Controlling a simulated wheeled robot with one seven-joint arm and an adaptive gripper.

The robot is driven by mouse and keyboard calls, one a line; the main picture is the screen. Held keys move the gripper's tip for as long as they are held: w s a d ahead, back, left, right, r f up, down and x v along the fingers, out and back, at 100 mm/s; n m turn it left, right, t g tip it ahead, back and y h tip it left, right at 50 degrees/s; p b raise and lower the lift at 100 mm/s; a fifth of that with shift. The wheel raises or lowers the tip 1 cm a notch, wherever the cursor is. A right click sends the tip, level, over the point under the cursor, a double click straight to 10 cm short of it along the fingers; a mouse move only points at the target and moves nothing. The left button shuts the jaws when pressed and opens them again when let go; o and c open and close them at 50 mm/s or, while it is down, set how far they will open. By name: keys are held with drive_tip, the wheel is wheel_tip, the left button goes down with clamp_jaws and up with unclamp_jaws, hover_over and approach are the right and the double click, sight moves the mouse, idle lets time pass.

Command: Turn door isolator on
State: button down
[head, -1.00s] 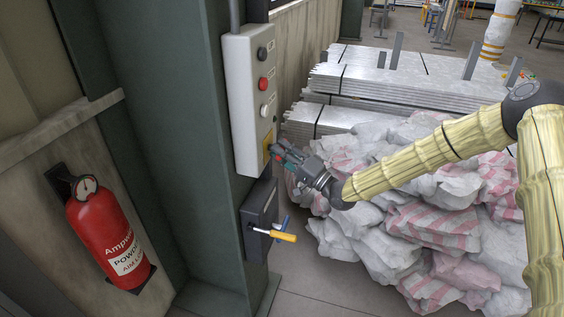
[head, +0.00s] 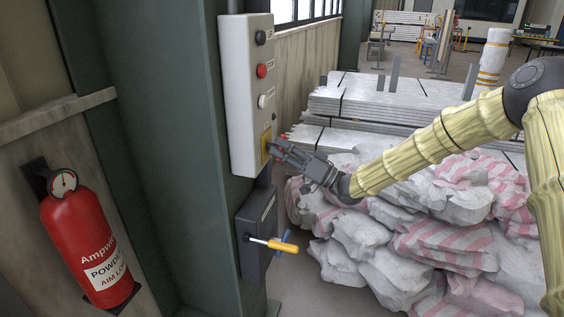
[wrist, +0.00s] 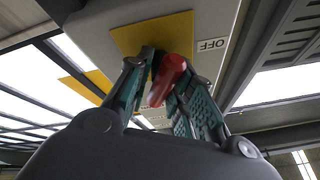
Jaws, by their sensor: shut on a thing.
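The door isolator is a red rotary handle (wrist: 170,78) on a yellow plate (head: 266,143) at the bottom of a grey control box (head: 240,100). My gripper (head: 276,150) reaches the plate from the right. In the wrist view, the fingers of my gripper (wrist: 168,85) are closed around the red handle, one on each side. An "OFF" label (wrist: 212,45) shows to the right of the yellow plate. In the head view the handle is mostly hidden by my fingers, and its exact angle is hard to tell.
The box carries black (head: 261,37), red (head: 261,70) and white (head: 262,101) buttons above. A fire extinguisher (head: 88,245) hangs at left. Sacks (head: 430,240) and stacked panels (head: 400,98) stand behind.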

drive_tip(key=n+g+b, duration=0.2)
drive_tip(key=n, duration=0.2)
drive_tip(key=n+g+b, duration=0.2)
drive_tip(key=n, duration=0.1)
drive_tip(key=shift+f+n+g+y+b, duration=0.1)
drive_tip(key=shift+n+g+y+b, duration=0.2)
drive_tip(key=shift+n+b, duration=0.1)
drive_tip(key=shift+n, duration=0.4)
drive_tip(key=c, duration=1.3)
unclamp_jaws()
drive_tip(key=v, duration=1.2)
drive_tip(key=shift+w, duration=0.1)
